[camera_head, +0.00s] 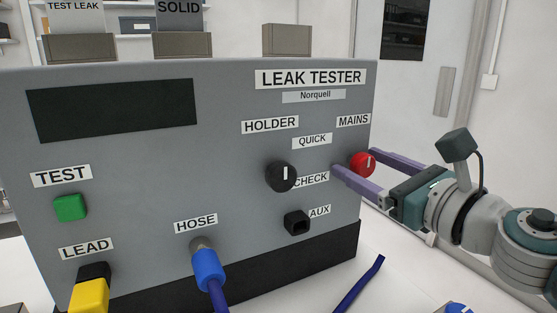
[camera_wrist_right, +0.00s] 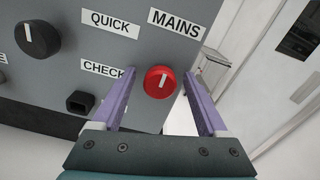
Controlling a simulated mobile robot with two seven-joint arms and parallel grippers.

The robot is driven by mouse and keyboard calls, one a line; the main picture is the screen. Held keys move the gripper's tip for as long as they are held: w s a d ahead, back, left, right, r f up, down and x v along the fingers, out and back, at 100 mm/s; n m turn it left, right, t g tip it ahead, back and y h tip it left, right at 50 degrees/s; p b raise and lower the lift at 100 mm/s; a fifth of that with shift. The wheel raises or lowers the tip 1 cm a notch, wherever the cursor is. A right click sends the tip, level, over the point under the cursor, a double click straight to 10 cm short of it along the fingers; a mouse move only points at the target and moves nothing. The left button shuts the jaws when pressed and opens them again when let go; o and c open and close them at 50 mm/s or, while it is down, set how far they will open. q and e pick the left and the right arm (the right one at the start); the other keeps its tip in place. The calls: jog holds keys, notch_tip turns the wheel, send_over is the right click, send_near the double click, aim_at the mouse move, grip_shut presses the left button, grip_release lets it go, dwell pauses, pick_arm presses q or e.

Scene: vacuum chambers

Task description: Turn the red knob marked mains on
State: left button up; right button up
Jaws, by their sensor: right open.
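The red knob (camera_head: 362,164) sits below the MAINS label (camera_head: 353,121) near the right edge of the grey leak tester (camera_head: 225,150). It has a white pointer line, which stands close to upright in the head view. My right gripper (camera_head: 352,160) is open, with one purple finger on each side of the knob. In the right wrist view the knob (camera_wrist_right: 159,82) lies between the fingers, with a gap to each. I cannot tell whether the fingertips reach the panel. My left gripper is not in view.
A black knob (camera_head: 281,177) and an AUX socket (camera_head: 297,222) are left of the red knob. A blue hose (camera_head: 208,268) and a yellow lead plug (camera_head: 89,294) come out of the panel's lower part. A green TEST button (camera_head: 70,207) is at the left.

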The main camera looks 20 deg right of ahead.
grip_shut()
dwell(0.6)
